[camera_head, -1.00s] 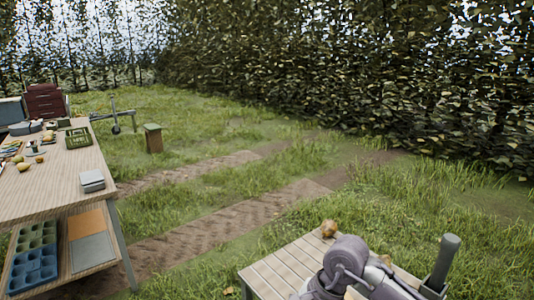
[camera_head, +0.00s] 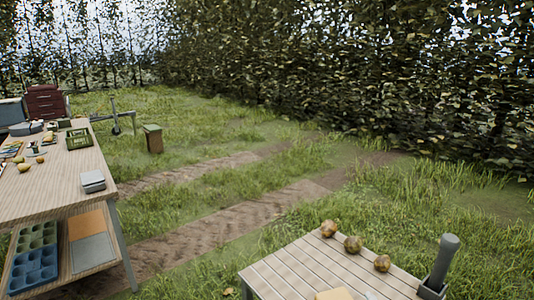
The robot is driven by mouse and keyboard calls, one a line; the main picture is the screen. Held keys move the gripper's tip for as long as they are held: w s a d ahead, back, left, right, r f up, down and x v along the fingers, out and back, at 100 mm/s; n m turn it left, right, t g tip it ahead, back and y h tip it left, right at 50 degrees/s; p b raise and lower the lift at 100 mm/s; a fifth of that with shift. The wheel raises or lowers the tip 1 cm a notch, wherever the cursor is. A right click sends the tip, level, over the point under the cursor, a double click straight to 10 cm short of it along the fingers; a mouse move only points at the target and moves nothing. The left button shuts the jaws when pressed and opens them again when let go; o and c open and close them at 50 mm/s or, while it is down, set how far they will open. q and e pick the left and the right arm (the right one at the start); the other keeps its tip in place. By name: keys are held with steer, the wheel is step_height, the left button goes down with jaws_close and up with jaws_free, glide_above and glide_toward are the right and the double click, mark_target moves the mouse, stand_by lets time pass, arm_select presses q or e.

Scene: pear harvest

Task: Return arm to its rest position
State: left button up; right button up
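Neither of my grippers shows in the head view, and no part of my arms is in sight. Three brownish pears stand in a row along the far edge of the slatted wooden table (camera_head: 292,268) at the bottom: a left pear (camera_head: 328,228), a middle pear (camera_head: 353,244) and a right pear (camera_head: 382,263). They are apart from each other.
A dark grey cylinder in a holder (camera_head: 441,263) stands at the table's right corner. A long workbench (camera_head: 60,180) with trays and fruit stands at left. Grass and a dirt track lie between.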

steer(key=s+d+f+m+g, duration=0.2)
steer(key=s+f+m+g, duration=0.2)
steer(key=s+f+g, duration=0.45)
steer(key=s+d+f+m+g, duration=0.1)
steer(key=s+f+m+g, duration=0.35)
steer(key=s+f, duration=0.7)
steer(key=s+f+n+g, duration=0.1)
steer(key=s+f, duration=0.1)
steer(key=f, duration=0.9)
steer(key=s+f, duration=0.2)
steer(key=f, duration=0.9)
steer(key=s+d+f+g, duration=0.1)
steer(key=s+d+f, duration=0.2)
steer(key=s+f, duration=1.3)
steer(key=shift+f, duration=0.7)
